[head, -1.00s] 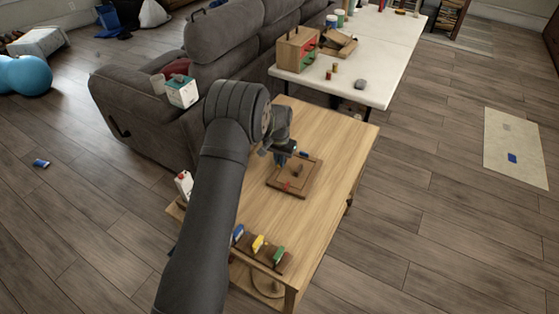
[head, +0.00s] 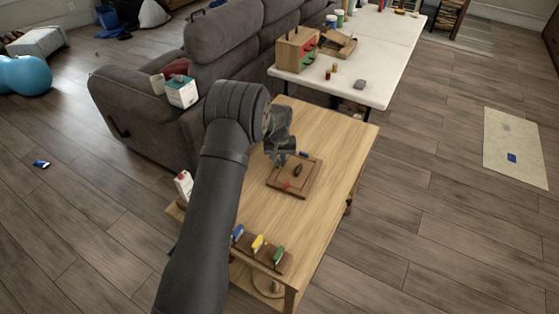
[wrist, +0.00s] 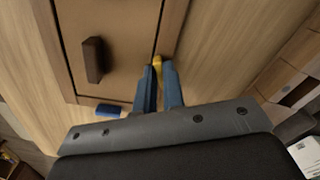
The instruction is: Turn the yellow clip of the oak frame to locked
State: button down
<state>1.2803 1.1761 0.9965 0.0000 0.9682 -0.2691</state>
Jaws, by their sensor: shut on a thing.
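The oak frame (head: 305,184) lies flat on the wooden table, with a dark knob (head: 297,170) on its panel. In the wrist view the frame's rim (wrist: 172,28) and the knob (wrist: 93,60) show large. The yellow clip (wrist: 157,64) sits at the frame's edge, between the blue fingertips of my gripper (wrist: 160,72). My gripper is shut on it. In the head view my gripper (head: 279,158) is at the frame's far left side and hides the yellow clip. Whether the clip stands at locked cannot be told.
A blue clip (head: 304,154) and a red clip (head: 287,185) are on the frame's other edges. A rack with blue, yellow and green pieces (head: 262,249) stands at the table's near end. A grey sofa (head: 150,115) borders the left. The table right of the frame is clear.

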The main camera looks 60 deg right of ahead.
jog(key=n, duration=1.2)
jog(key=shift+s+d+n, duration=0.1)
jog(key=shift+d+n, duration=0.05)
jog(key=shift+n, duration=0.15)
dwell(0.4)
jog(key=c, duration=1.5)
grip_release()
notch_tip(320, 180, up, 17)
jog(key=shift+r, duration=0.2)
